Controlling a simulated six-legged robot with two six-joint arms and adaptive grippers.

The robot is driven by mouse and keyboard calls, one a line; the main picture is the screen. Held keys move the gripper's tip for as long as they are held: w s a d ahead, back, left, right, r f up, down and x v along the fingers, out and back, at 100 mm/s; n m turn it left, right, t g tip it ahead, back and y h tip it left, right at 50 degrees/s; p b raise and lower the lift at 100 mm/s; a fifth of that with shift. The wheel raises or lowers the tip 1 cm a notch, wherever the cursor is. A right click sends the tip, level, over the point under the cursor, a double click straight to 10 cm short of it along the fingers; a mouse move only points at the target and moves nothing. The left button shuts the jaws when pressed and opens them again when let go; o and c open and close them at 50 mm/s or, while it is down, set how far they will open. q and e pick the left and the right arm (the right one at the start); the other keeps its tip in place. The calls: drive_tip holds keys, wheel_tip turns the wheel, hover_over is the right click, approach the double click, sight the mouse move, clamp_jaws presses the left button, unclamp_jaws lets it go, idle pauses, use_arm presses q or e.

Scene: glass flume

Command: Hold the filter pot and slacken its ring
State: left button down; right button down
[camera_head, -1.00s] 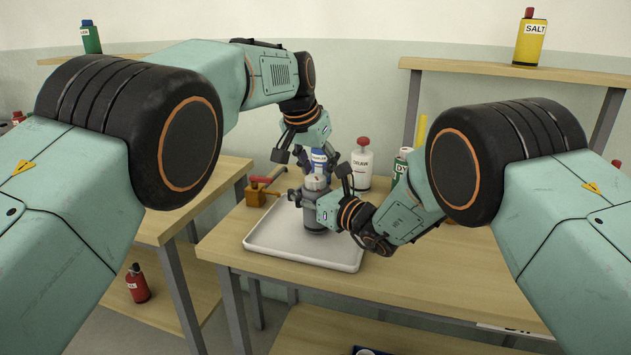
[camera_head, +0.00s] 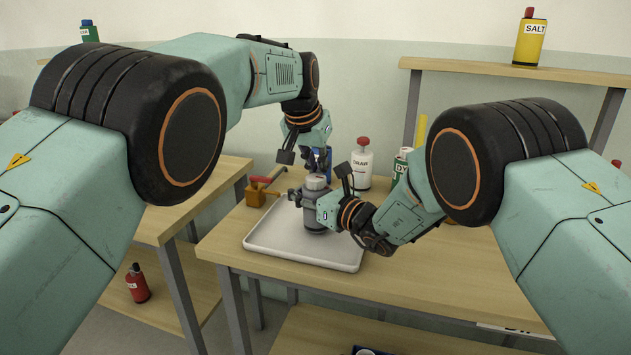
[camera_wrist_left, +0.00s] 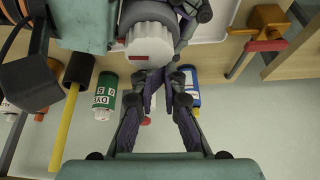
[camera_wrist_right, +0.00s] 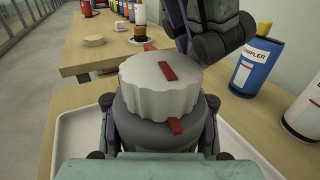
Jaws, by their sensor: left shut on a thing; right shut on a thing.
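My right gripper (camera_head: 317,205) is shut around the pot's body, with a finger on either side in the right wrist view. My left gripper (camera_wrist_left: 167,78) comes down from behind and is shut at the ring's edge, its fingers close together. The exact contact is hard to see. It also shows beside the ring in the right wrist view (camera_wrist_right: 205,40).
The pale tray (camera_head: 290,250) lies under the pot. A red-handled orange tool (camera_head: 258,192) is at left. A blue SAMPLER bottle (camera_wrist_right: 252,62), a white bottle (camera_head: 361,168) and a green DYE bottle (camera_wrist_left: 105,95) stand close behind. The front right tabletop is clear.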

use_arm(q)
drive_tip(key=n, duration=0.1)
drive_tip(key=n+y, duration=0.1)
drive_tip(key=a+n, duration=0.1)
drive_tip(key=shift+s+f+n+y, duration=0.25)
drive_tip(key=shift+f+n+y, duration=0.05)
drive_tip(key=shift+y, duration=0.1)
drive_tip(key=shift+a+f+n+y, duration=0.15)
drive_tip(key=shift+n+y, duration=0.35)
drive_tip(key=shift+n, duration=0.6)
drive_tip(key=c, duration=1)
unclamp_jaws()
drive_tip(key=shift+r, duration=0.35)
drive_tip(key=shift+w+d+r+m+h, duration=0.1)
drive_tip(key=shift+d+m+h, duration=0.15)
drive_tip(key=shift+m, duration=0.3)
drive_tip(key=shift+w+d+m+h, duration=0.1)
drive_tip(key=shift+m+h, duration=0.25)
drive_tip(key=shift+m, duration=0.2)
drive_tip(key=m+h, duration=0.1)
drive_tip(key=m, duration=0.1)
drive_tip(key=d+m+h, duration=0.1)
drive_tip(key=m, duration=0.2)
drive_tip(key=shift+w, duration=0.1)
